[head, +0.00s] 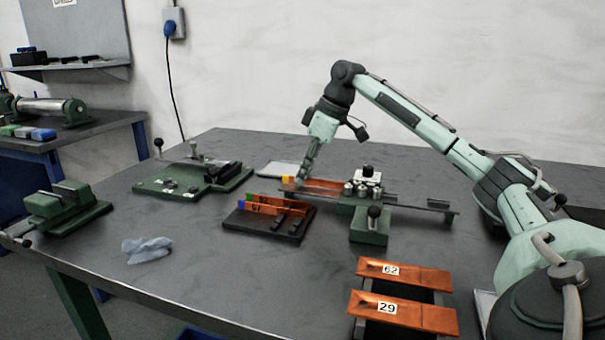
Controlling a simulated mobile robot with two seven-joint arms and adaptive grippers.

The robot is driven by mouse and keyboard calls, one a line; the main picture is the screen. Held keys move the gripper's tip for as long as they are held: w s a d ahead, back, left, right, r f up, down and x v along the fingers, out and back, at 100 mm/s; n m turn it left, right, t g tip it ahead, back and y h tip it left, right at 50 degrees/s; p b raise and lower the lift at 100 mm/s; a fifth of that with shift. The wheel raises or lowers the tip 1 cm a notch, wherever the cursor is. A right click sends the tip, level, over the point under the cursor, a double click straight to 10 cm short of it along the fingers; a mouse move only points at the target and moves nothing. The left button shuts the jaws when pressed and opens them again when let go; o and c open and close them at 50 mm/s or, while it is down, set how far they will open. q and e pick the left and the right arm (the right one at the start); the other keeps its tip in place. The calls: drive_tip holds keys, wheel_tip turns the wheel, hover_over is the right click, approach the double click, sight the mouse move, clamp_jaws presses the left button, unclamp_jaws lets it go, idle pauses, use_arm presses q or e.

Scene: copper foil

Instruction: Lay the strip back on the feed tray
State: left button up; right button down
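My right arm reaches in from the right, and its gripper (304,174) points down at the yellow-ended copper strip (328,184). The fingertips are at or very near the strip's left part; they are too small to tell whether they grip it. This strip lies along the left part of a long dark rail (408,203) with a green block device. In front of it, a dark slotted tray (258,229) holds copper strips (277,206) on edge, with blue and green ends. I cannot tell which holder is the feed tray. My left gripper is out of view.
Copper pieces marked 62 (413,274) and 29 (410,315) lie on a dark rack at the front. A green block with a knob (370,226), a green fixture (192,178), a vise (66,205) and a blue cloth (147,248) stand around. The table's front middle is clear.

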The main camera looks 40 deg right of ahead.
idle(0.6)
idle(0.6)
drive_tip(key=shift+s+d, duration=0.15)
drive_tip(key=shift+s+d, duration=0.15)
drive_tip(key=shift+s, duration=0.05)
idle(0.5)
drive_tip(key=shift+s, duration=0.15)
